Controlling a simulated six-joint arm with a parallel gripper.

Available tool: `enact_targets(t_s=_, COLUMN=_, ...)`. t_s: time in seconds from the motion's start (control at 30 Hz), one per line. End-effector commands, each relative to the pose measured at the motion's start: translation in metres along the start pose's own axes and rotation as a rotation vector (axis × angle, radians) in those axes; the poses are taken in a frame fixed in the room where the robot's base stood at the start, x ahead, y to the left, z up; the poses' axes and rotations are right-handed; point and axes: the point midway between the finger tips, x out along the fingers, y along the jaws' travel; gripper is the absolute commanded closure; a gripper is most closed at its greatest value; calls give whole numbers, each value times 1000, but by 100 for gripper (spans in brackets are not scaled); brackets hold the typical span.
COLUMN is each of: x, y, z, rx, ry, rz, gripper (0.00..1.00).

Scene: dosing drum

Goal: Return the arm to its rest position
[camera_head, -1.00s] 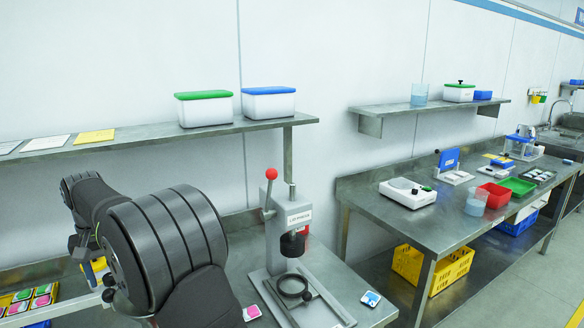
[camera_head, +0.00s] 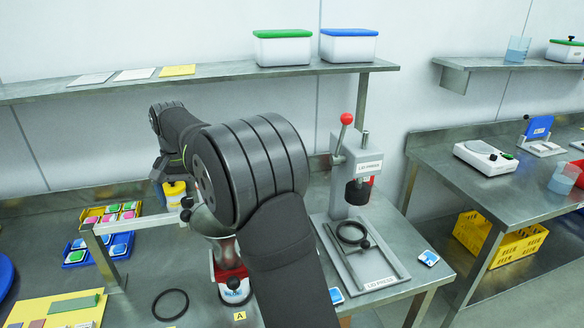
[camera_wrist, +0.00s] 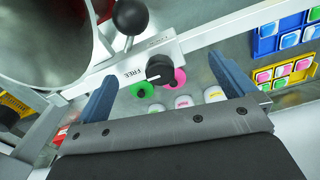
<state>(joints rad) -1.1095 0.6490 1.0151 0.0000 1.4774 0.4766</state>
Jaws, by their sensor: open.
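My arm crosses the head view from the bottom centre up to the far left. The arm hides much of what lies behind it, and my gripper's fingers cannot be made out there. In the wrist view my gripper (camera_wrist: 163,82) is open, with its two blue-grey fingers wide apart and nothing between them. Beyond the fingers is a pale panel (camera_wrist: 135,72) marked FREE with a black knob (camera_wrist: 159,69). Green and pink round pieces lie behind it. A black ball handle (camera_wrist: 130,16) and a large grey cylinder (camera_wrist: 50,40) are at the upper left.
The lid press (camera_head: 350,190) stands right of my arm. Blue (camera_head: 118,246) and yellow (camera_head: 92,213) trays of coloured pieces lie at left. A black ring (camera_head: 170,304) lies on the bench. A shelf (camera_head: 220,72) with two lidded boxes runs behind.

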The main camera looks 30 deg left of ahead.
Motion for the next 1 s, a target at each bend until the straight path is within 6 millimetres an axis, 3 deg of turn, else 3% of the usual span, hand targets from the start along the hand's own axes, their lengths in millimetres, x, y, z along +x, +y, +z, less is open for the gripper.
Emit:
enact_targets(t_s=0.17, x=-12, y=1, z=3, rx=21, ry=23, rz=-22, gripper=0)
enact_targets(t_s=0.27, x=-35, y=4, z=10, rx=55, ry=66, rz=-55, gripper=0)
enact_targets(t_s=0.5, x=-101, y=17, z=61, rx=-9, ry=220, rz=17, gripper=0)
enact_targets(t_s=0.7, x=-137, y=34, z=97, rx=-96, ry=322, rz=122, gripper=0)
enact_targets(t_s=0.87, x=-144, y=41, z=105, rx=-118, ry=352, rz=155, gripper=0)
enact_targets(t_s=1.0, x=-131, y=44, z=100, rx=-119, ry=353, rz=159, gripper=0)
